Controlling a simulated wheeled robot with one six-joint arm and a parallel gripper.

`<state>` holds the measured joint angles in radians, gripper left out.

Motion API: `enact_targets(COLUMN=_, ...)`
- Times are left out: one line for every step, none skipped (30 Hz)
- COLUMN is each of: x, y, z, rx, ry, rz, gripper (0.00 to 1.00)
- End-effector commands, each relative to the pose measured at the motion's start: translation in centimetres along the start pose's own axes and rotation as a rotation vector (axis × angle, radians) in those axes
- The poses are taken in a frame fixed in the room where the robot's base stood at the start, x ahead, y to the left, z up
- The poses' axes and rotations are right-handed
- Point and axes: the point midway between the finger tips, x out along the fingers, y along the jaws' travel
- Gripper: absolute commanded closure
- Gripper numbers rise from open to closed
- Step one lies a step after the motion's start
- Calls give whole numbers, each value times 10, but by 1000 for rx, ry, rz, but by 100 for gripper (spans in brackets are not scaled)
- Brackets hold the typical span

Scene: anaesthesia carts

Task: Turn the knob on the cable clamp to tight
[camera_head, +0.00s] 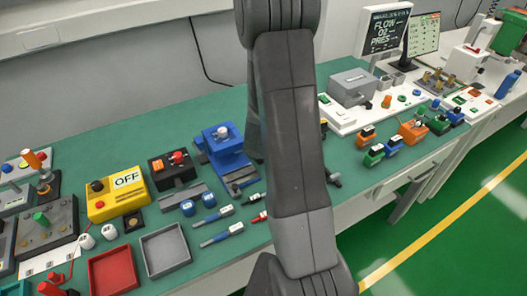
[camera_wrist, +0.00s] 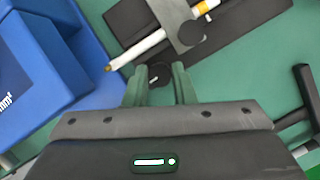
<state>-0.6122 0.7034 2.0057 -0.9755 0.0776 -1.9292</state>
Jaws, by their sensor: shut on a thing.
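My gripper (camera_wrist: 159,80) shows in the wrist view with two green fingers on either side of a small dark round knob (camera_wrist: 159,74); it is shut on it. Just beyond is what looks like the cable clamp, a grey plate (camera_wrist: 182,22) with a black round disc (camera_wrist: 190,33) over a dark base (camera_wrist: 245,25). A white cable or rod (camera_wrist: 148,43) with an orange band passes under the plate. I cannot read any tight or loose marking. In the head view my arm hides the gripper and the clamp.
A blue device (camera_wrist: 45,60) stands close on the left in the wrist view, and a black bar handle (camera_wrist: 303,88) on the right. In the head view a yellow OFF box (camera_head: 117,193), red tray (camera_head: 113,272) and grey tray (camera_head: 165,248) stand left on the green bench.

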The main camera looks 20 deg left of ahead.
Motion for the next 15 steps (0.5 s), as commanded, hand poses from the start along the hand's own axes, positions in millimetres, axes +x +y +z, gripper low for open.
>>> enact_targets(x=0, y=0, z=0, rx=5, ry=0, rz=-2, gripper=99)
enact_targets(x=1, y=0, z=0, rx=11, ry=-1, rz=-4, gripper=99)
enact_targets(x=2, y=1, z=0, rx=28, ry=-2, rz=-10, gripper=99)
enact_targets(x=2, y=1, z=-1, rx=43, ry=-2, rz=-18, gripper=99)
enact_targets(x=3, y=1, z=-1, rx=65, ry=-3, rz=-27, gripper=99)
enact_targets(x=3, y=2, z=-1, rx=98, ry=-4, rz=-40, gripper=99)
enact_targets(x=3, y=2, z=-1, rx=124, ry=-6, rz=-51, gripper=99)
enact_targets(x=3, y=2, z=-1, rx=153, ry=-7, rz=-63, gripper=99)
enact_targets(x=3, y=2, z=0, rx=192, ry=-9, rz=-78, gripper=99)
enact_targets(x=3, y=3, z=0, rx=220, ry=-10, rz=-90, gripper=99)
enact_targets(x=2, y=3, z=0, rx=246, ry=-10, rz=-101, gripper=99)
enact_targets(x=2, y=3, z=0, rx=279, ry=-11, rz=-115, gripper=99)
enact_targets(x=2, y=3, z=0, rx=302, ry=-11, rz=-125, gripper=99)
enact_targets(x=2, y=3, z=0, rx=322, ry=-11, rz=-132, gripper=99)
enact_targets(x=1, y=3, z=0, rx=343, ry=-12, rz=-142, gripper=99)
